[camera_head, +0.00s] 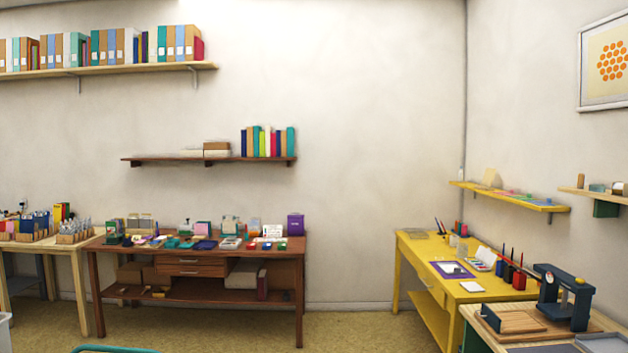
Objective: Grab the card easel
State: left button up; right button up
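I cannot tell for sure which thing is the card easel at this distance. A small white card-like thing (272,231) with dark marks stands towards the back right of the dark brown desk (296,262). A white slanted thing (486,256) stands on the yellow table (480,290) at the right. Neither of my grippers shows in the head view.
The brown desk is crowded with small coloured pads and boxes, with a purple box (296,225) at its right end. A light wooden table (28,246) stands at the left. A dark press (564,297) stands front right. Open floor (345,330) lies between the desks.

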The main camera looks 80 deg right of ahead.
aim_at(489, 174)
jog(key=z, duration=3.75)
jog(key=i+j+u, duration=0.5)
jog(key=i+u, duration=0.15)
jog(key=i, duration=0.25)
jog(key=i+u, duration=0.4)
jog(key=i, duration=1.05)
jog(key=i+z, duration=0.1)
jog(key=i, duration=0.35)
jog(key=i+j+z, duration=0.1)
jog(key=i, duration=0.4)
jog(key=i+j+z, duration=0.15)
jog(key=i, duration=0.3)
jog(key=i+j+z, duration=0.15)
jog(key=i+z, duration=0.25)
jog(key=i+j+z, duration=0.2)
jog(key=z, duration=0.15)
jog(key=i+j+z, duration=0.25)
jog(key=z, duration=0.15)
jog(key=i+j+z, duration=0.2)
jog(key=j+z, duration=0.15)
jog(key=j, duration=0.1)
